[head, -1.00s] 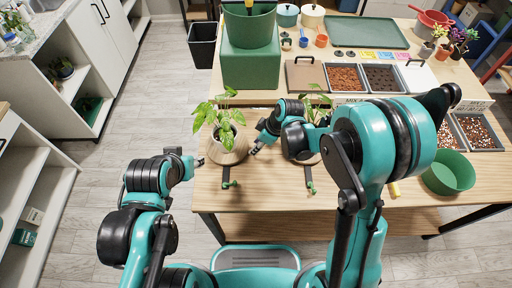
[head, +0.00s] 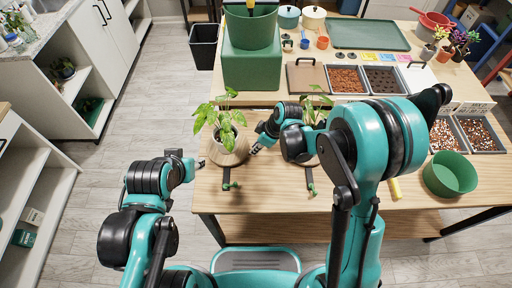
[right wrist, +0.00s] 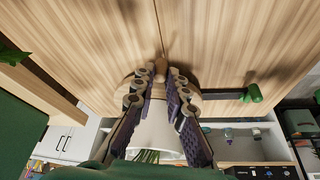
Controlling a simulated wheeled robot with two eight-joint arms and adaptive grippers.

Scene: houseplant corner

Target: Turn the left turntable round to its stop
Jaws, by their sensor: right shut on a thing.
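The left turntable (head: 228,160) is a round wooden disc on the table. A leafy plant in a white pot (head: 227,139) stands on it. My right gripper (head: 254,149) is at the disc's right edge. In the right wrist view its fingers are shut on a small wooden peg (right wrist: 160,66) at the disc's rim, with the white pot (right wrist: 158,138) behind. A dark strip with a green piece (head: 230,186) at its end lies in front of the disc; the green piece also shows in the right wrist view (right wrist: 253,93). My left gripper (head: 200,162) is off the table's left edge, apart from the turntable; its jaws are too small to judge.
A second plant (head: 314,105) stands to the right, its turntable mostly hidden by my right arm. Another green-ended piece (head: 312,189) is in front of it. A green bowl (head: 451,174) stands at the right. The front left of the table is clear.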

